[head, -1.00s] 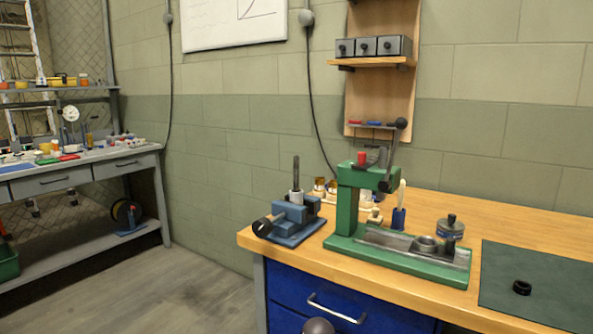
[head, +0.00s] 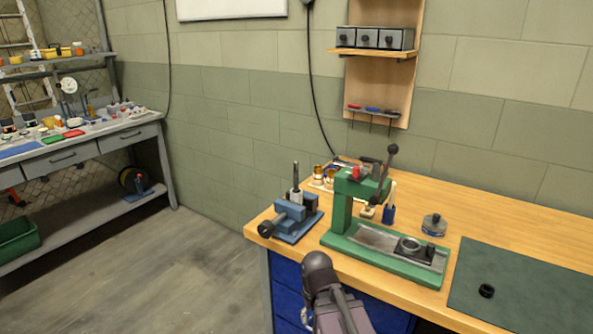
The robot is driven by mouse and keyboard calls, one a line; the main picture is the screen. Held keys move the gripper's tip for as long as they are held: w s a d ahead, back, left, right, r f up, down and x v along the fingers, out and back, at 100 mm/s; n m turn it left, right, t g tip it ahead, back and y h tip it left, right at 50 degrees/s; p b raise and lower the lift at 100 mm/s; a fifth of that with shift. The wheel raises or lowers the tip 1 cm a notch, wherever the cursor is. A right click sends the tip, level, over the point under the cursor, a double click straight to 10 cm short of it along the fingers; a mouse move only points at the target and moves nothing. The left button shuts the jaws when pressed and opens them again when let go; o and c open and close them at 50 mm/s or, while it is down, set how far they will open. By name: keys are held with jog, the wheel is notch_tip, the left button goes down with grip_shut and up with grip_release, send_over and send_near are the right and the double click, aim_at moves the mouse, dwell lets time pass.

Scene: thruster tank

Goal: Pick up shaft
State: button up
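A dark grey rod, which looks like the shaft (head: 296,174), stands upright at the blue vise (head: 287,219) near the left end of the wooden bench. Its lower part is wrapped by a pale metal collar or sleeve (head: 295,197), and its bottom end is hidden by the vise. Part of my arm rises from the bottom edge in front of the bench, below and to the right of the vise. I cannot make out my gripper's fingers in this view. Nothing of mine touches the shaft.
A green press (head: 343,209) with a raised lever stands just right of the vise. Small cups (head: 318,181) are behind it. A grey lidded part (head: 434,225), a dark green mat (head: 540,285) and a black ring (head: 486,291) lie to the right. The bench's left end borders open floor.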

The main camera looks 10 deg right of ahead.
notch_tip(320, 180, up, 18)
jog(key=p, duration=1.6)
jog(key=shift+r+p, duration=0.15)
jog(key=shift+p, duration=0.2)
